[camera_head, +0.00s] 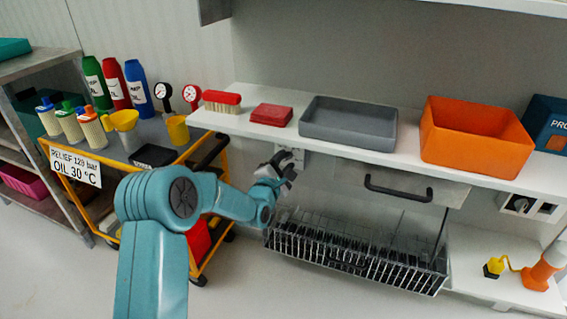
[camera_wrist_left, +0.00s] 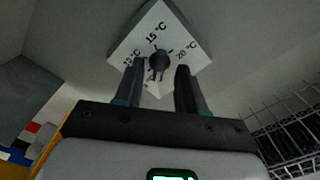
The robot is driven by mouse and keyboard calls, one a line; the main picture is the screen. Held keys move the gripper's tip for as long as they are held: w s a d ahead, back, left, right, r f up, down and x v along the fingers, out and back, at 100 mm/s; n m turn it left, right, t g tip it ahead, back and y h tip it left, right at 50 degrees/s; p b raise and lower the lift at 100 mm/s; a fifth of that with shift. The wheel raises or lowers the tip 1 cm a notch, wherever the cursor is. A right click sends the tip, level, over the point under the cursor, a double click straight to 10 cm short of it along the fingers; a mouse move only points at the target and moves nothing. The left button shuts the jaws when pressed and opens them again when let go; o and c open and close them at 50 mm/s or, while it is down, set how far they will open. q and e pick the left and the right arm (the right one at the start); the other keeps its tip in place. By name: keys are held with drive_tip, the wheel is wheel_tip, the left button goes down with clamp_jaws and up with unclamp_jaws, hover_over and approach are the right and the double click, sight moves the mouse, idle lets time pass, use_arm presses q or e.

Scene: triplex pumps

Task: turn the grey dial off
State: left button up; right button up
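The grey dial (camera_wrist_left: 159,62) is a small dark knob at the centre of a white plate (camera_wrist_left: 158,30) marked 15 °C and 20 °C, with a further label partly hidden by a finger. My left gripper (camera_wrist_left: 160,72) is open, its two fingers pointing at the plate, with the knob showing between the fingertips. I cannot tell whether they touch it. In the head view, my left gripper (camera_head: 284,166) is under the shelf's front edge, before the pale plate (camera_head: 296,154), and hides the dial. My right gripper is out of view.
Above is a white shelf (camera_head: 395,162) with a red brush, red box, grey tray (camera_head: 350,122) and orange bin (camera_head: 475,135). Below is a wire rack (camera_head: 355,250); a drawer with a black handle (camera_head: 398,190) is at right. A yellow cart with bottles stands left.

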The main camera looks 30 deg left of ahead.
use_arm(q)
drive_tip(key=p+v, duration=0.3)
drive_tip(key=v, duration=1.3)
drive_tip(key=shift+p, duration=0.35)
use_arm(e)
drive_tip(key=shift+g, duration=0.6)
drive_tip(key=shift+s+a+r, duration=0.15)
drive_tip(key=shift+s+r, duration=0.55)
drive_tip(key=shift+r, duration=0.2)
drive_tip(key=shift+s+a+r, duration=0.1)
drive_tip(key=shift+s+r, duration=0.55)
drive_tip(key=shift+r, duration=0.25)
use_arm(q)
drive_tip(key=shift+s+d+r, duration=0.1)
drive_tip(key=shift+d+r, duration=0.1)
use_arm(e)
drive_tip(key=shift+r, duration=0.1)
